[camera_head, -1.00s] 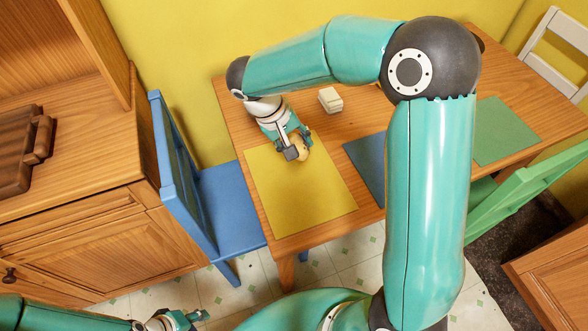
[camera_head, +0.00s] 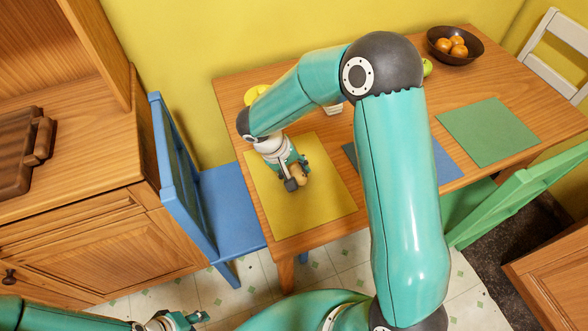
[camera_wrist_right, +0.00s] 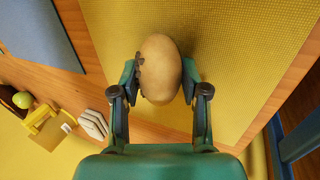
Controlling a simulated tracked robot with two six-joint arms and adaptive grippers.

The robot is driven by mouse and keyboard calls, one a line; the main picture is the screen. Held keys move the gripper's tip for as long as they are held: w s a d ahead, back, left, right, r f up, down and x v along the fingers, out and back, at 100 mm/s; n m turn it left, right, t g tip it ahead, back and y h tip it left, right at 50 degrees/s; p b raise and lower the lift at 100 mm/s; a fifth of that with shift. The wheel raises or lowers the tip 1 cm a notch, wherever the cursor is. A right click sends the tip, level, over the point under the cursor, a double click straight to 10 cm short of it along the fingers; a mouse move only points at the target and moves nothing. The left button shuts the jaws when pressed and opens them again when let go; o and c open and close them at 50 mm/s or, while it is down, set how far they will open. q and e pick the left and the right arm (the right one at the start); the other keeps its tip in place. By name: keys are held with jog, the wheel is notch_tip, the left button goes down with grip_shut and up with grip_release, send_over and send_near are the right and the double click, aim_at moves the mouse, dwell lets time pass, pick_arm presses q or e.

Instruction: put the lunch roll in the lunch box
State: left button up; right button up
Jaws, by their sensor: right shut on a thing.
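The lunch roll (camera_wrist_right: 160,62), tan and rounded, is held between the fingers of my right gripper (camera_head: 299,174), which is shut on it. It also shows between the fingertips in the head view (camera_head: 298,171), over the yellow mat. The lunch box is not clear to me. A yellow box-like thing (camera_wrist_right: 42,122) in the right wrist view may be it; my right arm seems to hide that spot in the head view. My left gripper (camera_head: 190,319) is at the bottom left edge, away from the table, too small to judge its fingers.
The yellow mat (camera_head: 325,205) has bare room around the roll. A white block-like thing (camera_head: 333,109) and a yellow object (camera_head: 256,93) are behind it. A blue mat (camera_head: 447,163), green mat (camera_head: 490,132), green apple (camera_head: 427,67) and fruit bowl (camera_head: 440,52) are to the right.

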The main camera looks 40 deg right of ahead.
jog(key=shift+f, duration=0.1)
jog(key=o, duration=1.2)
jog(key=shift+o, duration=0.2)
